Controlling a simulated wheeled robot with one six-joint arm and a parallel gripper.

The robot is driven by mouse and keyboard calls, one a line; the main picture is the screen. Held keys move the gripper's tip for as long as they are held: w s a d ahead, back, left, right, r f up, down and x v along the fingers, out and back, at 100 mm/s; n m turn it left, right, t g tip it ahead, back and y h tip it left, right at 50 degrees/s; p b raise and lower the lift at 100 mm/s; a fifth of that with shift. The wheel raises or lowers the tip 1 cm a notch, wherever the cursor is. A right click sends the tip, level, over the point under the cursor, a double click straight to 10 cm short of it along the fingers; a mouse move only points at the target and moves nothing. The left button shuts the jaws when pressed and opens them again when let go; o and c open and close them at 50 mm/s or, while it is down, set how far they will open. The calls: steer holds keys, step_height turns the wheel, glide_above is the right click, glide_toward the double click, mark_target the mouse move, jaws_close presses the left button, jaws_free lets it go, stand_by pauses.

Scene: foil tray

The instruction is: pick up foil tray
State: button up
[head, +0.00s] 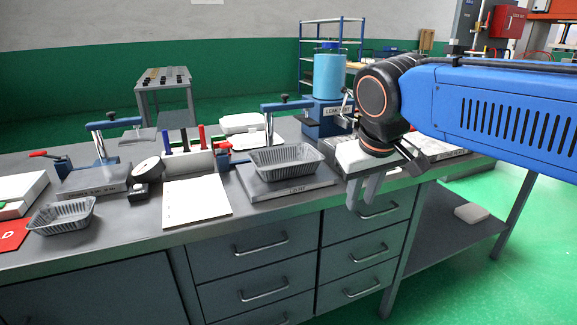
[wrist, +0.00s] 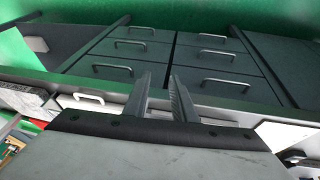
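One foil tray (head: 287,158) sits on a grey slab under a blue clamp stand, right of the bench's middle. A second, smaller-looking foil tray (head: 62,215) stands on the bench at the far left, beside a red card. My gripper (head: 362,200) is to the right of both trays, near the bench's front edge. In the wrist view its two fingers (wrist: 160,85) are apart with nothing between them, facing the drawer fronts. Neither foil tray shows in the wrist view.
The grey bench (head: 130,245) has drawers below. A white board (head: 196,197), a marker holder (head: 190,162), a dial gauge (head: 147,170) and another clamp stand (head: 98,148) lie between the trays. A blue cylinder (head: 329,76) stands behind. Floor (head: 480,280) is clear at right.

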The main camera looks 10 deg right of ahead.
steer(key=w+a+r+n, duration=0.1)
steer(key=w+a+r, duration=0.65)
steer(key=a, duration=0.35)
steer(key=t+h, duration=0.1)
glide_toward(255, 163)
steer(key=shift+n, duration=0.3)
steer(key=x, duration=0.6)
steer(key=shift+w+a, duration=0.15)
steer(key=shift+w, duration=0.05)
steer(key=shift+w+x, duration=0.2)
steer(key=shift+x, duration=1.15)
steer(key=shift+w+x, duration=0.15)
steer(key=shift+x, duration=1.15)
steer(key=shift+r, duration=0.25)
jaws_close()
